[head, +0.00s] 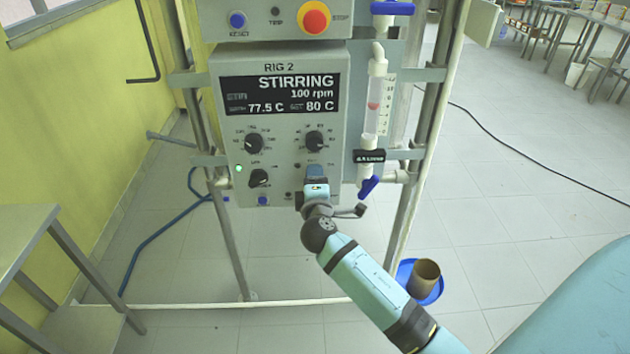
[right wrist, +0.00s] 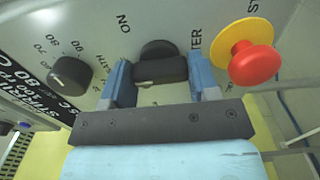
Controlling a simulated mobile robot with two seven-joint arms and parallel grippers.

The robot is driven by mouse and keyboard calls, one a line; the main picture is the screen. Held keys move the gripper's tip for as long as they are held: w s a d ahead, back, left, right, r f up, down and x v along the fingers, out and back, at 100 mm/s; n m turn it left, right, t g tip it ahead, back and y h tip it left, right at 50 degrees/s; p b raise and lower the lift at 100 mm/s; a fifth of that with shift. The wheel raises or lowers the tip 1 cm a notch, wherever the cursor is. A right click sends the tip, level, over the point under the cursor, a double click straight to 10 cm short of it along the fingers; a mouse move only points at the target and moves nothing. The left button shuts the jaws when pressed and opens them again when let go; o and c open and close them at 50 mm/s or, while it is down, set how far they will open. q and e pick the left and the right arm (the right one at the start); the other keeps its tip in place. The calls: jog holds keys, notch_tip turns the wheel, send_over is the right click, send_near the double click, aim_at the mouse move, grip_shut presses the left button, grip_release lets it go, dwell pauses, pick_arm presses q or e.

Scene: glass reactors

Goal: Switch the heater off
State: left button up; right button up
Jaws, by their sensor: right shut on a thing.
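The control box of RIG 2 (head: 285,120) stands ahead in the head view. Its screen (head: 281,94) reads STIRRING, 100 rpm, 77.5 C and 80 C. My right gripper (head: 315,178) is at the lower right of the box front. In the right wrist view my right gripper (right wrist: 162,84) is shut on a black heater switch knob (right wrist: 160,68), one blue finger on each side. The word ON is printed beside the knob, and part of the heater label shows. I cannot tell which way the knob points. The head view hides the knob behind the gripper. My left gripper is not in view.
In the right wrist view a red button (right wrist: 253,64) is close beside one finger, and a black dial (right wrist: 69,73) is on the other side. A glass tube with blue valves (head: 375,105) runs right of the box. A brown cup (head: 425,276) stands below.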

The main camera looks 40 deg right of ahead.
jog(key=o, duration=0.9)
pick_arm(q)
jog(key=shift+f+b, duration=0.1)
jog(key=shift+b, duration=0.2)
pick_arm(e)
jog(key=v, duration=1.3)
jog(key=shift+s+a, duration=0.2)
jog(key=shift+s, duration=0.05)
jog(key=s+a+f+m+g+y, duration=0.2)
jog(key=s+a+f+m+y, duration=0.4)
jog(key=f, duration=0.3)
jog(key=s+a+f+m+g+y, duration=0.3)
jog(key=s+a+f+y, duration=0.2)
jog(key=s+f+y, duration=0.3)
pick_arm(q)
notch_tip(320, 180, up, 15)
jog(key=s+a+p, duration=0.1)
jog(key=p, duration=1.9)
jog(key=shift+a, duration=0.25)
pick_arm(e)
jog(key=shift+t+h, duration=0.3)
jog(key=shift+h, duration=0.5)
jog(key=r, duration=0.4)
jog(key=s+r, duration=0.1)
jog(key=r, duration=0.4)
jog(key=d+r, duration=0.1)
jog(key=r, duration=0.4)
jog(key=shift+s+r, duration=0.25)
